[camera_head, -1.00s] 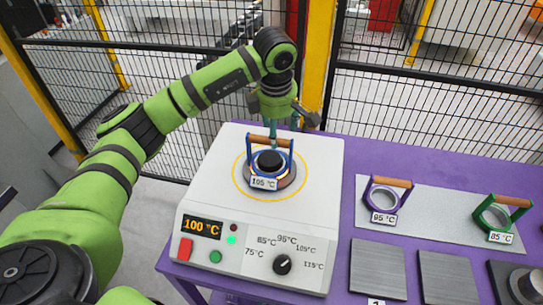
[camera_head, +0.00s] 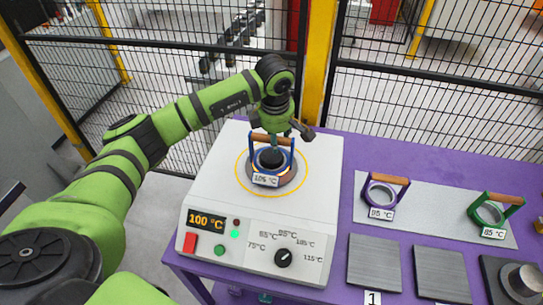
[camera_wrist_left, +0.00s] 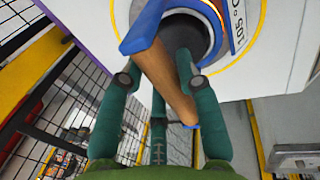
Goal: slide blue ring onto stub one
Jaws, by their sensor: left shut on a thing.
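The blue ring (camera_head: 287,160) stands around the dark core of the heater (camera_head: 248,209), with a 105 °C tag and a brown wooden handle on top. Its blue frame also shows in the left wrist view (camera_wrist_left: 138,30). My left gripper (camera_head: 273,138) is above the ring, its fingers shut on the brown handle; in the left wrist view the teal fingers (camera_wrist_left: 158,78) lie on both sides of it. A metal stub (camera_head: 525,279) stands on a dark plate at the right edge; no number on it is readable. My right gripper is not in view.
The heater display (camera_head: 206,220) reads 100 °C with a green lamp lit. A purple ring (camera_head: 382,196) and a green ring (camera_head: 489,213) stand on a grey strip (camera_head: 430,215). Two bare grey plates (camera_head: 374,264) lie in front, the left one labelled 1. A mesh fence (camera_head: 430,100) is behind.

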